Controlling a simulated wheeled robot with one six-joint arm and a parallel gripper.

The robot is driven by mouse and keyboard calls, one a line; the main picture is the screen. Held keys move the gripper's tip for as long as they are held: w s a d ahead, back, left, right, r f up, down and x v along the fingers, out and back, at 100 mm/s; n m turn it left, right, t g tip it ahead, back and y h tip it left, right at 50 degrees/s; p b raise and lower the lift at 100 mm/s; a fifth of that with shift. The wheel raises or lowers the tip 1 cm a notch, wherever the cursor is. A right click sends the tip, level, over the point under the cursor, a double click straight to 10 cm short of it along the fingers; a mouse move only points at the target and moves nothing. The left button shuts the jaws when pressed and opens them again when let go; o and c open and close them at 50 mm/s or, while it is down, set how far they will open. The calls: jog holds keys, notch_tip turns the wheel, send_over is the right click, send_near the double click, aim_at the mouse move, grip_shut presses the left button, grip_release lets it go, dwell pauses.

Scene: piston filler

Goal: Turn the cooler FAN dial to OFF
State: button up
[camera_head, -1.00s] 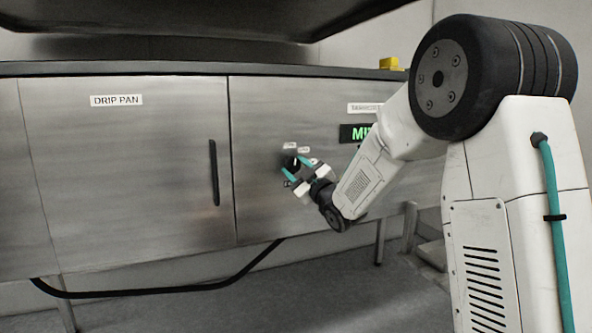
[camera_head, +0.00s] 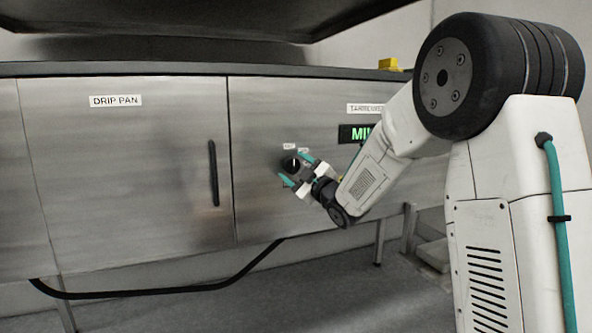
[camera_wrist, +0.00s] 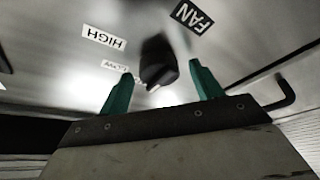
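The dial is a black knob (camera_head: 291,163) on the steel cabinet front; it also shows in the wrist view (camera_wrist: 158,62). In the wrist view a FAN label (camera_wrist: 192,17) is at its upper right, a HIGH label (camera_wrist: 104,37) to its left and a LOW label (camera_wrist: 115,66) at lower left. No OFF label is readable. My gripper (camera_head: 297,171) is open, its two teal fingers apart. In the wrist view the gripper (camera_wrist: 157,85) has the knob between and just beyond its fingertips, with no visible contact.
A green-lit display (camera_head: 358,133) is right of the dial. The DRIP PAN door (camera_head: 120,170) with a black vertical handle (camera_head: 213,172) is to the left. A dark cable (camera_head: 170,291) hangs below. A dark overhang (camera_head: 180,15) is above the cabinet top.

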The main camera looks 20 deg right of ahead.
jog(key=v, duration=0.7)
jog(key=shift+s+f, duration=0.15)
jog(key=shift+s, duration=0.2)
